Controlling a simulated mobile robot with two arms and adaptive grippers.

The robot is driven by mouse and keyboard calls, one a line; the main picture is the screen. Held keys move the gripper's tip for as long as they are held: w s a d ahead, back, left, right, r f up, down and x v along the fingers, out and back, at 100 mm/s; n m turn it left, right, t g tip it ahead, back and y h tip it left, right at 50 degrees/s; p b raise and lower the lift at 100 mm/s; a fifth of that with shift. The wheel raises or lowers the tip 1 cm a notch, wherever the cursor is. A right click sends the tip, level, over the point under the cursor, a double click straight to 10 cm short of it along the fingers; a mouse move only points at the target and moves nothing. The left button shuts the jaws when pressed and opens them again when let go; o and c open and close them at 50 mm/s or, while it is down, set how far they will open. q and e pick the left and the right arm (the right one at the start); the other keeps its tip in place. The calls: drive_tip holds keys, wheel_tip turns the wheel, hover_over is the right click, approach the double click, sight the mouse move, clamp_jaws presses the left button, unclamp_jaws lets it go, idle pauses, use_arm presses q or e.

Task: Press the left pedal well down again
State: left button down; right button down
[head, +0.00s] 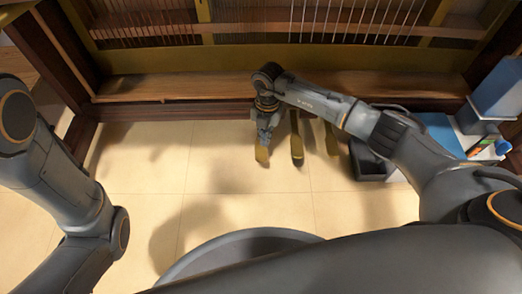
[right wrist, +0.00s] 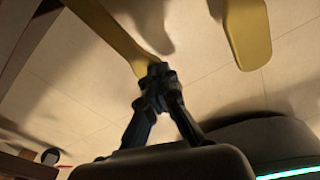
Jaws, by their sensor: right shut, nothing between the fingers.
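Three brass pedals stick out from under the piano. The left pedal (head: 262,155) is partly covered by my right gripper (head: 266,132), which points down over it from above. The middle pedal (head: 297,147) and the right pedal (head: 331,140) are just to the right. In the right wrist view my right gripper (right wrist: 158,75) is shut and empty, with its fingertips at the end of the left pedal (right wrist: 115,30). I cannot tell whether they touch or how far it is pressed. Another pedal (right wrist: 248,35) stands apart at the right. My left gripper is out of view.
The piano's wooden bottom rail (head: 180,108) runs behind the pedals, with strings above. A dark tray (head: 372,165) and blue and white containers (head: 500,90) stand at the right. The tiled floor (head: 230,205) in front is clear.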

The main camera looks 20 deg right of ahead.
wheel_tip(320, 180, up, 12)
drive_tip(key=w, duration=0.1)
drive_tip(key=shift+d+f, duration=0.25)
drive_tip(key=shift+d, duration=0.1)
idle(0.8)
